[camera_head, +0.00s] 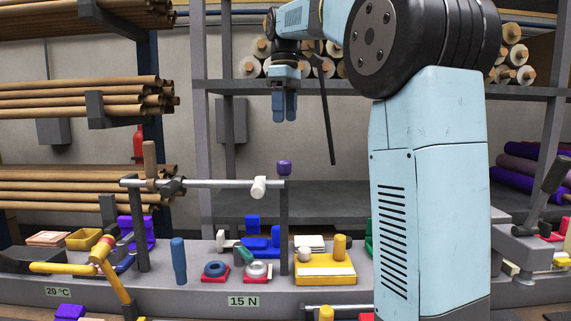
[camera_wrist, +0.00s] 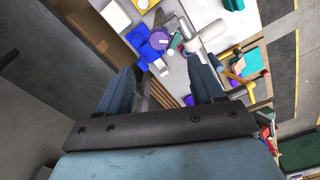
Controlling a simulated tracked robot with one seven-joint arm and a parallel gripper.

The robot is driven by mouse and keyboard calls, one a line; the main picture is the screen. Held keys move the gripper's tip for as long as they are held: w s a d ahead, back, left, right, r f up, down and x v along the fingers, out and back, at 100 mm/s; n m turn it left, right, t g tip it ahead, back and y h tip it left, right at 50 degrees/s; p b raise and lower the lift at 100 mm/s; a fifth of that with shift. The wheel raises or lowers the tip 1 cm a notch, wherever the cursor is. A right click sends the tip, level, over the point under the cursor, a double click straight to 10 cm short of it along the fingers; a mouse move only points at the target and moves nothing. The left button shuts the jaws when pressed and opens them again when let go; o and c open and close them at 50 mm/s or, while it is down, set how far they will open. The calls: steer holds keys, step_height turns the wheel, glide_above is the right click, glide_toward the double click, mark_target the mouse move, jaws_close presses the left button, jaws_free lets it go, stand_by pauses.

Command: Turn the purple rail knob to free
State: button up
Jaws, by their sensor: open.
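The purple rail knob (camera_head: 284,167) sits on top of the right dark post (camera_head: 284,235), at the right end of the grey horizontal rail (camera_head: 215,184). It also shows in the wrist view as a round purple top (camera_wrist: 159,40), ahead of and roughly between the fingers. My gripper (camera_head: 285,114) points down in the head view and appears above the knob with a visible gap; the depth between them is hard to judge. In the wrist view its two blue-grey fingers (camera_wrist: 162,82) are spread apart with nothing between them. No free mark on the knob is readable.
A white cylindrical piece (camera_head: 258,187) is on the rail left of the knob, and a brown wooden handle (camera_head: 150,160) stands at its left end. The bench below holds a yellow tray (camera_head: 325,271), blue blocks (camera_head: 261,243) and a blue upright handle (camera_head: 178,260). Shelves stand behind.

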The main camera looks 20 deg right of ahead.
mark_target(285, 161)
steer(key=f, duration=1.3)
steer(key=shift+w+f, duration=0.25)
steer(key=shift+f, duration=0.1)
steer(key=shift+c, duration=0.4)
steer(key=c, duration=0.9)
steer(key=shift+d, duration=0.1)
steer(key=shift+c, duration=0.4)
